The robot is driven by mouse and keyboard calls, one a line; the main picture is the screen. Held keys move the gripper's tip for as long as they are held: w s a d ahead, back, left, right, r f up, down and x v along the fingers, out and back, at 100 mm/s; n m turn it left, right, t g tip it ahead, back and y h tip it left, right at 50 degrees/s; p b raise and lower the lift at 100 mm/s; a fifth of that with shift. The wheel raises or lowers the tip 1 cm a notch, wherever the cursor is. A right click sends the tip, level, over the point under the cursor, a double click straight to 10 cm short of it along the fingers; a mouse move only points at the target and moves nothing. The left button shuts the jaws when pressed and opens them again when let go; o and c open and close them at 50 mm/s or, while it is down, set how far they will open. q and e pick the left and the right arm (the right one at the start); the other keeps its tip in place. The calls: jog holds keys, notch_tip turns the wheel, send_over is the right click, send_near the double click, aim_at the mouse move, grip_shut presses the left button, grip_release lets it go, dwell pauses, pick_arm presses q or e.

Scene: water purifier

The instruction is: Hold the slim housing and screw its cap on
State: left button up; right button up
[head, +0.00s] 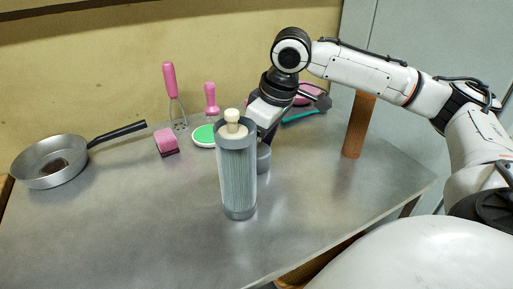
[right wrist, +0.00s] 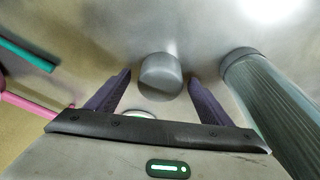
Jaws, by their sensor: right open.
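The slim housing (head: 238,185), a ribbed grey-blue transparent cylinder, stands upright on the metal table, with a cream cartridge top and knob (head: 232,122) showing at its upper end. It also shows at the right of the right wrist view (right wrist: 275,100). The grey cap (right wrist: 160,75), a short cylinder, stands on the table just behind the housing; part of it shows in the head view (head: 264,158). My right gripper (right wrist: 160,88) is open, pointing down, its fingers on either side of the cap; contact cannot be told. My left gripper is not in view.
A frying pan (head: 50,165) lies at the left. A brown cylinder (head: 358,128) stands at the right. The front of the table is clear.

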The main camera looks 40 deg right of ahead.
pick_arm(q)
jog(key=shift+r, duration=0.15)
pick_arm(e)
jog(key=c, duration=0.9)
jog(key=shift+c, duration=1.2)
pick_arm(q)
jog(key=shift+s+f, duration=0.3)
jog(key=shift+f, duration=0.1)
pick_arm(e)
notch_tip(320, 180, up, 9)
jog(key=p, duration=0.2)
jog(key=shift+p, duration=0.35)
jog(key=shift+r, duration=0.5)
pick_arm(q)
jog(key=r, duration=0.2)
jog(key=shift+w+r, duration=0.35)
